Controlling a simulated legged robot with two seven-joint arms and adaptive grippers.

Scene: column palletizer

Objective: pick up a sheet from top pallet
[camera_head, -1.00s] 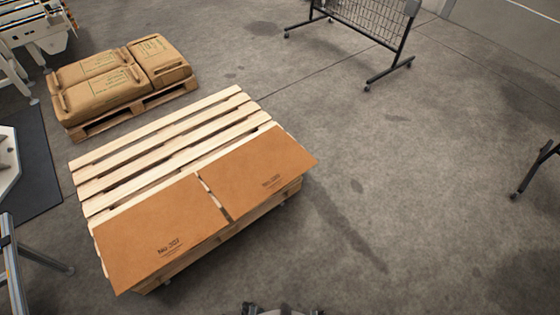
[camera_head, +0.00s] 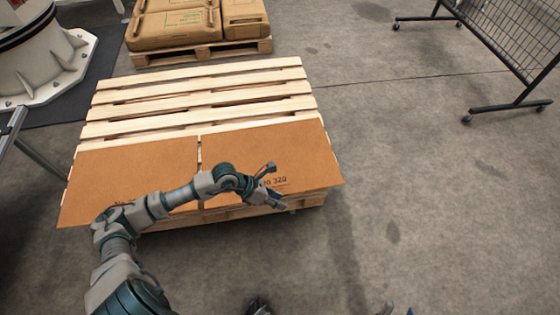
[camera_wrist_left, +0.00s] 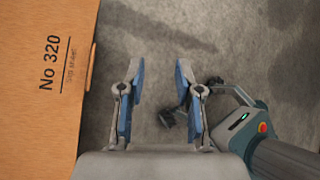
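Two brown sheets lie side by side on the front part of a wooden pallet: a left sheet (camera_head: 130,165) and a right sheet (camera_head: 285,150) marked "No 320". The right sheet also fills the left side of the left wrist view (camera_wrist_left: 40,110). My left gripper (camera_head: 274,184) is by the right sheet's front edge, and my arm crosses in front of both sheets. In the left wrist view its fingers (camera_wrist_left: 157,82) are apart and empty, over floor beside the sheet's edge. Two separated tips of my right gripper (camera_head: 398,310) show at the bottom edge.
The pallet's bare slats (camera_head: 200,85) show behind the sheets. Another pallet (camera_head: 200,53) with brown sacks (camera_head: 175,28) stands behind. A white machine base (camera_head: 50,75) is at left and a mesh rack (camera_head: 510,40) at upper right. Floor at right is clear.

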